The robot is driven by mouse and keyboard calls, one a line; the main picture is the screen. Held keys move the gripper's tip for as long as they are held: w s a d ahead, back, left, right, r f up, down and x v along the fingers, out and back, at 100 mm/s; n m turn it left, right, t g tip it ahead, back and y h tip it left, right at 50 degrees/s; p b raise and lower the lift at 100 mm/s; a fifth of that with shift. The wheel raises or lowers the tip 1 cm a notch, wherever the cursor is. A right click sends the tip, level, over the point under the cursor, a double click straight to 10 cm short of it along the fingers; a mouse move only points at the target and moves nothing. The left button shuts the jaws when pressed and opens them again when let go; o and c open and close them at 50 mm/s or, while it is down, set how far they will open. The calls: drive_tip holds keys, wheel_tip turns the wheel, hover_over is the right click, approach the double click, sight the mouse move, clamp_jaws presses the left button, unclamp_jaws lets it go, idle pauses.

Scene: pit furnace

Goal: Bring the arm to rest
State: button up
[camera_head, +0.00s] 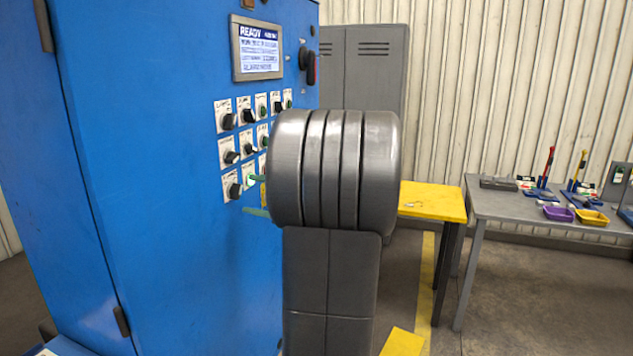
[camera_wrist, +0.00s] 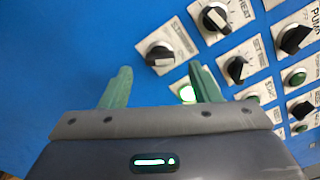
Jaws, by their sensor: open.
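My gripper (camera_wrist: 160,70) shows in the wrist view with its two green fingers apart and nothing between them. It faces the blue cabinet (camera_wrist: 70,60), and its right finger overlaps a lit green button (camera_wrist: 186,93). I cannot tell whether that finger touches the button. In the head view, my arm's large grey joint hides most of the gripper (camera_head: 254,195). Only green finger parts show to its left, close to the control panel. The blue cabinet (camera_head: 170,250) fills the left side of that view.
Black knobs (camera_head: 228,121) on white plates line the cabinet, below a screen (camera_head: 258,50) reading READY. A grey locker (camera_head: 375,65) stands behind. A yellow-topped table (camera_head: 432,200) and a grey bench (camera_head: 500,207) with trays and tools stand right. Floor at lower right is open.

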drive_tip(key=x, duration=0.3)
drive_tip(key=shift+a+r+p, duration=0.1)
drive_tip(key=shift+a+p, duration=0.25)
drive_tip(key=shift+p, duration=0.05)
drive_tip(key=n+b, duration=0.3)
drive_tip(key=shift+d+f, duration=0.25)
drive_tip(key=shift+f, duration=0.05)
drive_tip(key=n+b, duration=0.2)
drive_tip(key=n, duration=0.2)
drive_tip(key=n+b, duration=0.1)
drive_tip(key=n, duration=0.4)
drive_tip(key=shift+r+b, duration=0.15)
drive_tip(key=shift+b, duration=0.2)
drive_tip(key=b, duration=0.2)
approach(240, 193)
drive_tip(key=shift+w+a+r, duration=0.1)
drive_tip(key=shift+w+a, duration=0.05)
drive_tip(key=shift+a, duration=0.05)
drive_tip(key=shift+p, duration=0.35)
